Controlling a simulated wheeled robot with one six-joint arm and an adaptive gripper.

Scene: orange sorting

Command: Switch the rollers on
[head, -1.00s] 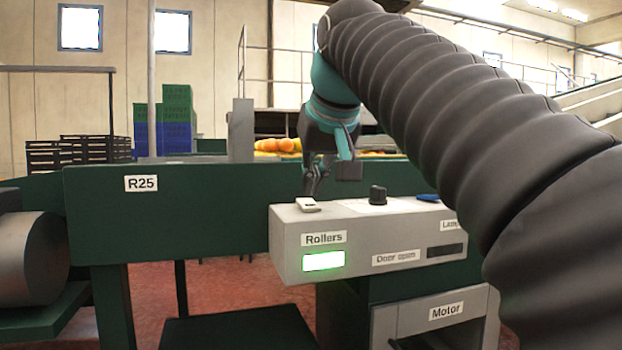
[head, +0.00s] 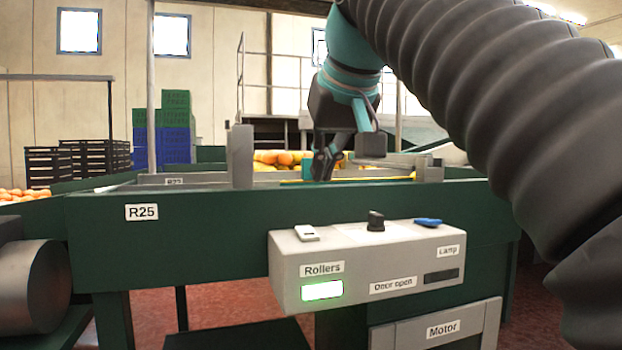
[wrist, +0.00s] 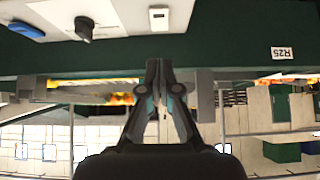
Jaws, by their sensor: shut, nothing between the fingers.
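The grey control box (head: 370,245) is on the front of the green machine frame. Its "Rollers" label (head: 322,269) sits above an indicator (head: 322,291) that glows green. A white rocker switch (head: 307,233) is on the box top above that label; it also shows in the wrist view (wrist: 159,19). A black knob (head: 376,221) and a blue switch (head: 428,222) stand to its right. My gripper (head: 322,170) is shut and empty, above and behind the box, clear of the switch. In the wrist view my gripper (wrist: 159,68) has its fingertips together.
Oranges (head: 282,158) lie on the line behind the green beam (head: 170,225) marked R25. A "Door open" label and a dark, unlit window (head: 441,276) under "Lamp" are on the box front. A "Motor" cabinet (head: 440,327) is below. Crates stand at the back left.

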